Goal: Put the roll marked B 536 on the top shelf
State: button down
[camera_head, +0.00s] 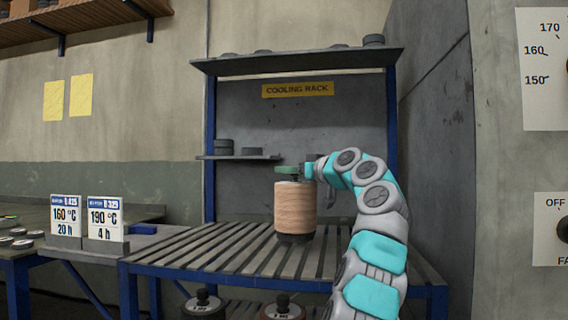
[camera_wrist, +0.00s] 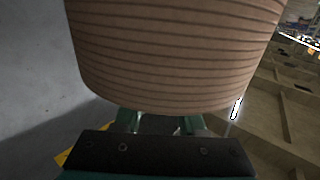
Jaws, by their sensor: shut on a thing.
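A tan ribbed roll (camera_head: 295,205) stands upright in the head view, above the slatted bench of the cooling rack, with a dark base under it. No marking can be read on its visible side. My gripper (camera_head: 291,173) is at the roll's top end and shut on it. In the wrist view the roll (camera_wrist: 175,55) fills the upper middle, just beyond my gripper's fingers (camera_wrist: 160,123). Whether the roll's base touches the slats is hard to tell. The rack's top shelf (camera_head: 300,66) is above, with several dark discs along its far edge.
A short middle shelf (camera_head: 238,157) holds dark discs at the left. The slatted bench (camera_head: 200,262) is mostly clear to the left of the roll. Knobbed rolls (camera_head: 205,305) stand below it. Two temperature cards (camera_head: 88,220) stand at left. A concrete wall (camera_head: 440,150) bounds the right.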

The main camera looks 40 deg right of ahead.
jog(key=shift+a+f, duration=0.15)
jog(key=shift+f, duration=0.45)
jog(key=shift+c, duration=2.4)
grip_release()
jog(key=shift+f, duration=0.1)
jog(key=s+b, duration=0.3)
jog(key=s, duration=0.9)
jog(key=shift+d, duration=0.45)
